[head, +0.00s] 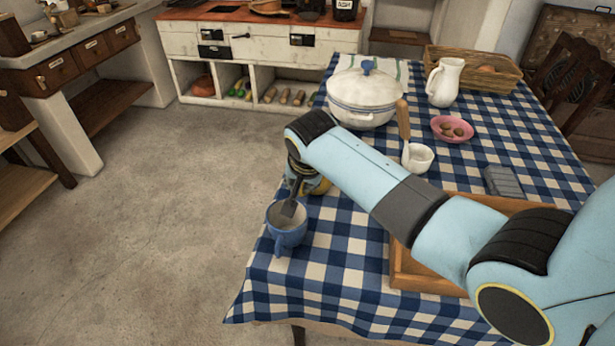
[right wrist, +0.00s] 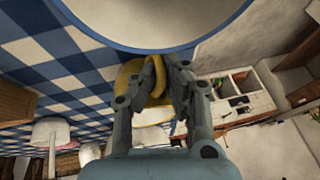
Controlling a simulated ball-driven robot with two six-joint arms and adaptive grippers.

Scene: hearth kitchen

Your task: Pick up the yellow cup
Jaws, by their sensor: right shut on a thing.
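The yellow cup (head: 321,187) is mostly hidden behind my right gripper (head: 294,190) in the head view, near the table's left edge. In the right wrist view my right gripper (right wrist: 158,80) is shut on the yellow cup (right wrist: 130,76), with its fingers at the cup's handle. Whether the cup is clear of the cloth cannot be told. My left gripper is not in view.
A blue cup (head: 286,232) stands close in front of my right gripper at the table's edge; its rim (right wrist: 160,48) fills the top of the wrist view. A white pot (head: 362,98), ladle (head: 418,158), pink bowl (head: 444,124) and wooden tray (head: 425,279) are also on the table.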

